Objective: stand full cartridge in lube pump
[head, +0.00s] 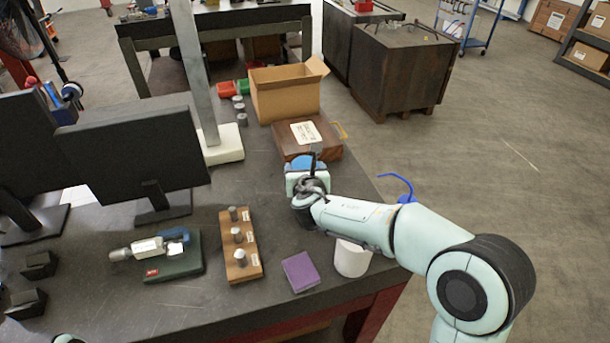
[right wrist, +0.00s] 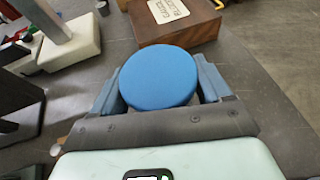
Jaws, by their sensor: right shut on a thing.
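My right gripper (head: 310,166) is above the far right part of the dark table, in front of a brown wooden box. It is shut on a blue round-topped thing (right wrist: 160,75), whose flat disc shows between the two fingers in the right wrist view. This may be the cartridge; its lower part is hidden. In the head view only a little of its blue (head: 303,162) shows past the wrist. I cannot pick out the lube pump for sure. A blue curved piece (head: 397,182) shows at the table's right edge, partly behind my right arm. My left gripper is out of view.
The brown box (head: 318,153) and an open cardboard box (head: 285,95) stand behind the gripper. A white cylinder (head: 352,260), purple block (head: 300,272), wooden holder (head: 241,262) with metal pieces and green case (head: 177,263) are nearer. Monitors (head: 133,155) stand left.

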